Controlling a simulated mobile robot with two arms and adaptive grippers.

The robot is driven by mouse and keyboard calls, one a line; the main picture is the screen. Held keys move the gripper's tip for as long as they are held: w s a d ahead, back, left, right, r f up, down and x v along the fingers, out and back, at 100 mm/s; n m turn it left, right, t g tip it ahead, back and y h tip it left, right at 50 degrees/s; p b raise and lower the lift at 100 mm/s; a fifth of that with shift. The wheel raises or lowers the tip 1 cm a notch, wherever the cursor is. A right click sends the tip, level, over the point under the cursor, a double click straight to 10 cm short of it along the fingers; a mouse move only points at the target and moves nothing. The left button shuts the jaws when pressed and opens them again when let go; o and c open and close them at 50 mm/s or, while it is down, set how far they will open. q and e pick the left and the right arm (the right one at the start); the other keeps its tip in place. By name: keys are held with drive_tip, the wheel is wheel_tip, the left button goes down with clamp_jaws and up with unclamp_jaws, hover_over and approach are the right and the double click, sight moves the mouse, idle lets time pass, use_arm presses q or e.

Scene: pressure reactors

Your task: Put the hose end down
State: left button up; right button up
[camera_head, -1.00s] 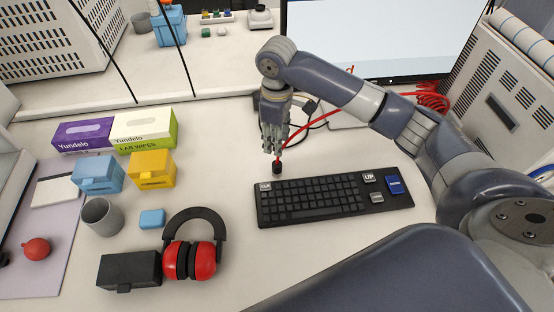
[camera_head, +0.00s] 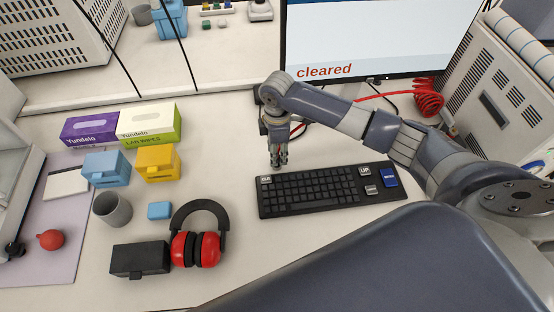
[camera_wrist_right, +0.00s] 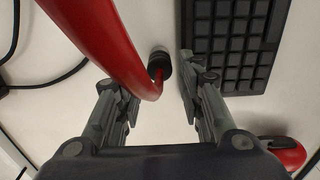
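The red hose (camera_wrist_right: 105,40) runs across the right wrist view and curves down to its black hose end (camera_wrist_right: 160,64), which appears to stand on the white bench beside the keyboard (camera_wrist_right: 232,40). My right gripper (camera_wrist_right: 153,92) has its fingers spread apart on either side of the hose, with a clear gap to the hose end. In the head view, the right gripper (camera_head: 278,163) points down just behind the left end of the keyboard and mostly hides the hose end. My left gripper is in neither view.
Red and black ear defenders (camera_head: 196,246), a black case (camera_head: 140,259) and a grey cup (camera_head: 112,208) stand on the left. Coiled red hose (camera_head: 428,100) lies beside the monitor (camera_head: 380,35), which reads "cleared".

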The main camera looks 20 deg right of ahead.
drive_tip(key=shift+f+p, duration=0.35)
drive_tip(key=shift+f, duration=1.35)
clamp_jaws()
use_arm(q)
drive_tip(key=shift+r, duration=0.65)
use_arm(e)
drive_tip(key=shift+w+r, duration=0.1)
drive_tip(key=shift+r, duration=0.05)
